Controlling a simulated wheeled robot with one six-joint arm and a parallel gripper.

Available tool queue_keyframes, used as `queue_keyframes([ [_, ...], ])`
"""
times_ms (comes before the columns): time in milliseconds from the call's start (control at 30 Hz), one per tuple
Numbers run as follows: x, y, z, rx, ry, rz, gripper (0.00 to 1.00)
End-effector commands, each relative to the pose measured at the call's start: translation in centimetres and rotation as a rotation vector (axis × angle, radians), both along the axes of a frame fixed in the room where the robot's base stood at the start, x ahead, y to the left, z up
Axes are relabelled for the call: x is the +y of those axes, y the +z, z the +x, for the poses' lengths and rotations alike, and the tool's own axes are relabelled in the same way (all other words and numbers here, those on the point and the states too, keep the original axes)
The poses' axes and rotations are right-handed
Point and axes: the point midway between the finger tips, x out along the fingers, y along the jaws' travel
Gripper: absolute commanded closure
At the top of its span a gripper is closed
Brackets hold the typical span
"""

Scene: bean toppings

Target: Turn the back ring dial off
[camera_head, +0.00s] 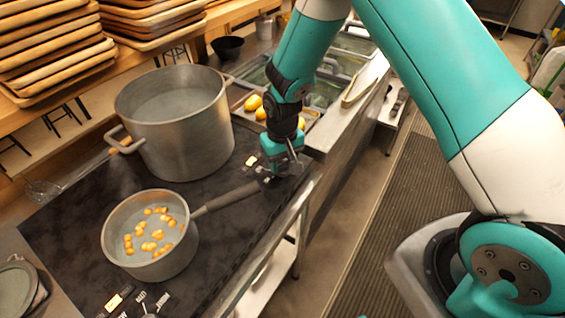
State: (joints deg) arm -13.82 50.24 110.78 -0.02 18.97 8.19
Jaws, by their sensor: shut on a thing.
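My gripper (290,172) points down at the far right corner of the dark cooktop (245,208), beside small white control markings (251,161). It is shut on the back ring dial, which the gripper's fingers mostly hide. The dial's angle cannot be made out. A large empty-looking steel pot (190,140) stands on the back ring, left of my gripper. A saucepan (185,262) with several orange-yellow pieces in liquid stands on the front ring. Its handle (228,197) reaches right, ending close to my gripper.
More control markings (120,298) and part of a dial (150,316) show at the bottom edge. Stacked wooden trays (50,50) stand at the upper left. A tray with yellow food (253,103) lies behind my gripper. The floor mat (385,215) to the right is clear.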

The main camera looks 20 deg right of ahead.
Motion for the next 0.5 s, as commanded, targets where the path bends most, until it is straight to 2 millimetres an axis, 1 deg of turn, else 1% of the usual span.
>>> queue_keyframes([
  [200, -0.06, 0.0, -0.01, 0.0, 0.099, -0.001, 0.79],
  [500, -0.07, 0.06, -0.01, 0.001, 0.151, -0.001, 0.79],
])
